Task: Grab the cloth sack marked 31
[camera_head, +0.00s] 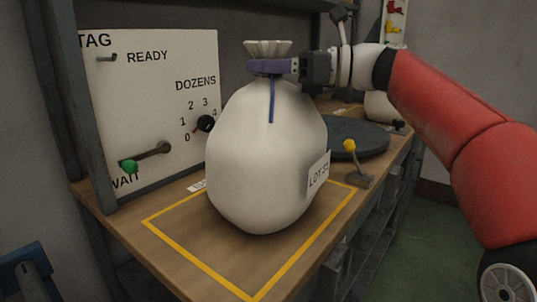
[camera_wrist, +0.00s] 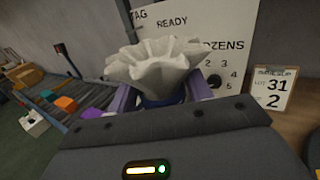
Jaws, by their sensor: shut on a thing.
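A full white cloth sack (camera_head: 262,160) stands upright over the yellow-outlined area of the wooden bench. Its side label starts "LOT 3"; the last digit is hard to read. A blue tie hangs from its neck. My gripper (camera_head: 270,67) is shut around the neck from the right, with purple fingers just below the ruffled top. In the wrist view the ruffled top of the sack (camera_wrist: 160,68) rises between the fingers, and the body is hidden. Whether the base touches the bench is unclear.
A white panel (camera_head: 150,90) with a dial and a green-knobbed lever (camera_head: 130,166) stands at left. A dark round plate (camera_head: 350,139) and yellow-knobbed lever (camera_head: 350,147) are at right. A slip (camera_wrist: 273,92) reads "LOT 31" and "2". Another pale sack (camera_head: 378,107) is behind.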

